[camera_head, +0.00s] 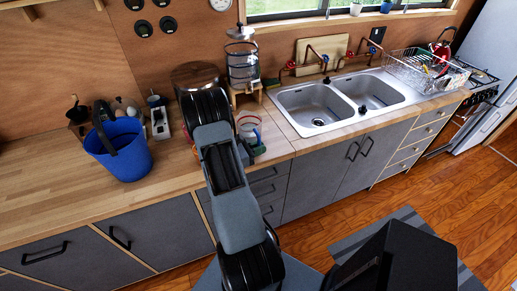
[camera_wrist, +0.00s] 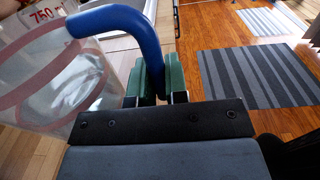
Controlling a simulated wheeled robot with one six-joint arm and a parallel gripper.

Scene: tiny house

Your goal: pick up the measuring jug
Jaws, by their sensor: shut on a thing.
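The measuring jug (camera_wrist: 60,85) is clear with red markings and a blue handle (camera_wrist: 118,18). It fills the left of the wrist view. In the head view the jug (camera_head: 248,120) shows just right of my arm, over the wooden counter, partly hidden. My gripper (camera_wrist: 158,75) has green fingers shut on the jug's handle. The lower part of the handle is hidden by the fingers. I cannot tell whether the jug touches the counter.
A blue bucket (camera_head: 119,150) stands on the counter to the left. A glass dispenser (camera_head: 243,65) on a wooden stand is behind the jug. A double sink (camera_head: 312,108) and dish rack (camera_head: 420,70) lie to the right. The striped rug (camera_wrist: 255,75) is on the floor.

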